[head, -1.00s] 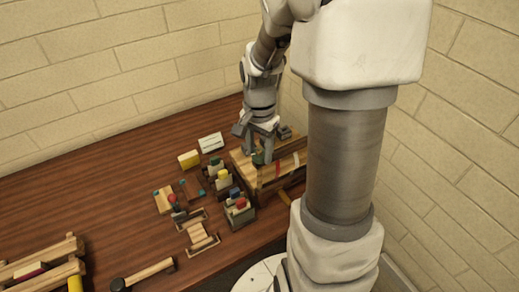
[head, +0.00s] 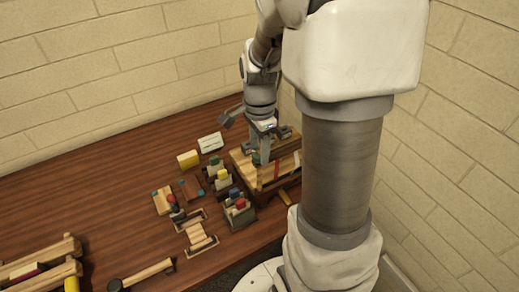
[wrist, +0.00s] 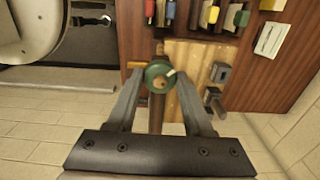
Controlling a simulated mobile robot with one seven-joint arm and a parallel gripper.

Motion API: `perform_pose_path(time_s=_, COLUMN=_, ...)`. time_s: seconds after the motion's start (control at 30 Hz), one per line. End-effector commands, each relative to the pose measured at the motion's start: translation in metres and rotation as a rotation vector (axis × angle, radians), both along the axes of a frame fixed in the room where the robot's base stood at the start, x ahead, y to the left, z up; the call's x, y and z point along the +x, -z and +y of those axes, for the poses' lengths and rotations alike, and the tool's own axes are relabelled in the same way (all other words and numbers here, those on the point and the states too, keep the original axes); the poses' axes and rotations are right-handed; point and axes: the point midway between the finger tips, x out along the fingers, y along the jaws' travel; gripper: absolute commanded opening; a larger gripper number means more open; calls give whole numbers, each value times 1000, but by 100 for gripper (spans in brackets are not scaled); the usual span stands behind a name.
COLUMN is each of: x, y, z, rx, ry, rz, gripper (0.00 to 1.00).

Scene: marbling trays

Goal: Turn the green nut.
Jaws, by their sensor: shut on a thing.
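The green nut (wrist: 158,70) is a round green piece with a pale mark on its right side, sitting on a wooden post or bolt. It stands at the edge of a wooden block frame (head: 243,166). My gripper (wrist: 159,79) is shut on the nut, one finger on each side of it in the wrist view. In the head view my gripper (head: 262,158) points down over the wooden frame, and only a little green of the nut (head: 256,158) shows beside the fingers.
Small racks with coloured-topped pieces (head: 238,203) stand just left of the frame. A yellow block (head: 188,159) and a white card (head: 210,142) lie behind them. Grey metal parts (wrist: 219,73) sit on the frame.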

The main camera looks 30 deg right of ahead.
Motion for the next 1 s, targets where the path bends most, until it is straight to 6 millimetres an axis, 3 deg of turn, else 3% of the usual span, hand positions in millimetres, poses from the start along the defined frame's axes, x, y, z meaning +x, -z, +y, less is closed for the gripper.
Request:
perform_pose_path(time_s=0.3, x=0, y=0, z=0, rx=0, ry=131, rz=1, gripper=0)
perform_pose_path(time_s=0.83, x=0, y=0, z=0, rx=0, ry=158, rz=1, gripper=0)
perform_pose_path(time_s=0.87, x=0, y=0, z=0, rx=0, ry=158, rz=1, gripper=55)
perform_pose_path(time_s=1.0, x=0, y=0, z=0, rx=0, ry=158, rz=1, gripper=80)
